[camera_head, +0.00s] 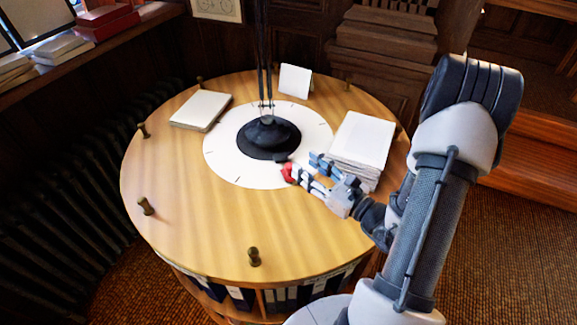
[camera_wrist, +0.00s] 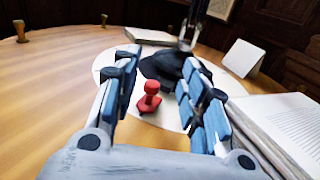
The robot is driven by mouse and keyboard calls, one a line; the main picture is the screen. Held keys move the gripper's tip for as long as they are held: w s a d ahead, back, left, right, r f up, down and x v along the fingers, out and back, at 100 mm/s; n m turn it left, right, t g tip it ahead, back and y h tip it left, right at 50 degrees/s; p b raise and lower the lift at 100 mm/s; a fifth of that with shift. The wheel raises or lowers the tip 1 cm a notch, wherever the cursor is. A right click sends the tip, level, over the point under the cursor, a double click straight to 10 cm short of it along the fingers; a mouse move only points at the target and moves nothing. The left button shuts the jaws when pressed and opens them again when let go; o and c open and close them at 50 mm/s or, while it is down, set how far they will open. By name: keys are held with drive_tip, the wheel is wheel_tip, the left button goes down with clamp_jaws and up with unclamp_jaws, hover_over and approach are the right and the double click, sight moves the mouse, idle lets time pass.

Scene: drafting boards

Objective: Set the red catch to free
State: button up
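The red catch (camera_wrist: 149,98) is a small red knob on a stem. It stands on the white dial (camera_wrist: 182,124) on the round table, just in front of the black lamp base (camera_wrist: 166,66). In the head view the red catch (camera_head: 288,172) shows at the dial's right front edge, at the tips of my gripper (camera_head: 308,172). In the wrist view my gripper (camera_wrist: 160,85) is open, with blue-padded fingers to either side of the catch. A gap shows between the catch and each finger. I cannot tell which setting the catch is in.
A stack of papers (camera_head: 363,140) lies close to the right of my gripper. A book (camera_head: 201,110), a white card (camera_head: 295,80) and several brass pegs (camera_head: 254,256) stand around the table.

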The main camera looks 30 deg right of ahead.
sight(289, 165)
wheel_tip(289, 165, down, 4)
drive_tip(key=shift+f+b, duration=0.25)
drive_tip(key=shift+b, duration=0.4)
drive_tip(key=x, duration=0.6)
drive_tip(key=shift+a+f+b, duration=0.15)
drive_tip(key=shift+b, duration=0.25)
drive_tip(key=shift+x, duration=0.75)
drive_tip(key=shift+c, duration=0.6)
clamp_jaws()
